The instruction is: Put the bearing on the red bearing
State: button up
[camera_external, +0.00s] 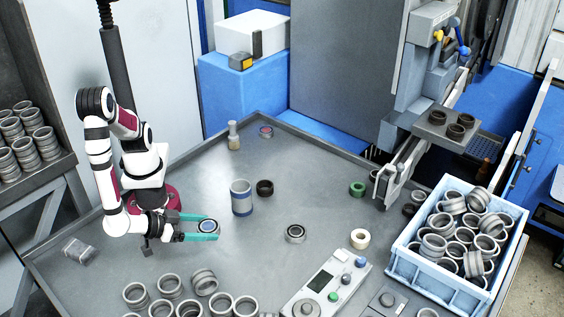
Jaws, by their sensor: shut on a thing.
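My gripper (211,227) has teal fingers and is shut on a grey bearing (208,226) with a bluish centre, left of the table's middle. Whether the bearing touches the table or hangs just above it cannot be told. The red bearing (266,131), a small ring with a reddish centre, lies flat near the back corner of the table. It is apart from my gripper, farther back and to the right.
A grey-blue cylinder (241,198) and a dark ring (265,188) stand between the gripper and the red bearing. A pale bottle (233,136) stands just left of the red bearing. Several steel rings (203,281) crowd the front. A blue crate (404,262) stands right.

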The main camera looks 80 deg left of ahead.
jog(key=w+a+n+g+y, duration=0.1)
jog(key=w+a+n, duration=0.1)
jog(key=w+a, duration=0.35)
jog(key=w+a+n+g+y, duration=0.1)
jog(key=w+a+y, duration=0.1)
jog(key=w, duration=0.7)
jog(key=w+a+n+g+y, duration=0.15)
jog(key=w+a, duration=0.25)
jog(key=a, duration=0.4)
jog(key=w+a+n+y, duration=0.1)
jog(key=w+a+n, duration=0.1)
jog(key=w+a, duration=0.4)
jog(key=n+g+y, duration=0.1)
jog(key=n+g, duration=0.2)
jog(key=g, duration=0.1)
send_over(265, 132)
jog(key=shift+t, duration=0.25)
notch_tip(265, 132, down, 4)
jog(key=shift+f, duration=0.15)
notch_tip(265, 132, down, 4)
jog(key=shift+a+f, duration=0.1)
jog(key=shift+a, duration=0.05)
